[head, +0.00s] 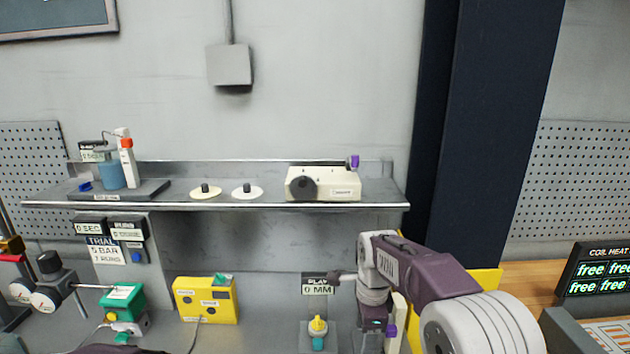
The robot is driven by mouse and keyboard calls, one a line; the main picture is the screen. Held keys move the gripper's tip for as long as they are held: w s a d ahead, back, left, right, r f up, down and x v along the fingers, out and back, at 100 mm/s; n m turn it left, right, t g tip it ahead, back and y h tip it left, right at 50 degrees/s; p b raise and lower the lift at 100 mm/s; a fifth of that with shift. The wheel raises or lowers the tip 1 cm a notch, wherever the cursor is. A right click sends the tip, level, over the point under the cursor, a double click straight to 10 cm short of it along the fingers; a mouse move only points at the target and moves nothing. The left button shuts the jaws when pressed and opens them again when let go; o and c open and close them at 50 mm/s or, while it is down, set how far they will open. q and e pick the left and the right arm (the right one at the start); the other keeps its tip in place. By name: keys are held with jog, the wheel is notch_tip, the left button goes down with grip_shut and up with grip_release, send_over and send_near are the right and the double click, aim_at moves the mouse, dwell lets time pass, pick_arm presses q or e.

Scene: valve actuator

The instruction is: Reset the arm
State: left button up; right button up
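My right arm comes in from the right. Its gripper (372,338) hangs down at the bench by a grey post, and its fingers are too small and dark to read. A cream upright piece with a purple knob (391,331) stands just right of it. A yellow-and-teal knob piece (318,329) sits on a grey block left of the gripper, below a display reading "PLAY 0 MM" (318,286). A green actuator box (122,298) stands on the bench at left, joined to a rod. My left gripper is not in view; only a dark purple sliver shows at the bottom edge.
A shelf (300,207) above the bench holds a cream device (322,184), two discs and a blue bottle (111,174). A yellow box (206,300) with a cable sits mid-bench. Gauges (45,290) stand at left. A dark column (490,130) rises at right behind my arm.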

jog(key=s+d+f+n, duration=0.3)
jog(key=s+f+n, duration=0.2)
jog(key=s+n, duration=0.3)
jog(key=s+d+f+n, duration=0.3)
jog(key=s+f+n, duration=0.2)
jog(key=s+n, duration=0.4)
jog(key=shift+s+d+n+b, duration=0.25)
jog(key=shift+s+n+b, duration=0.05)
jog(key=shift+s, duration=0.5)
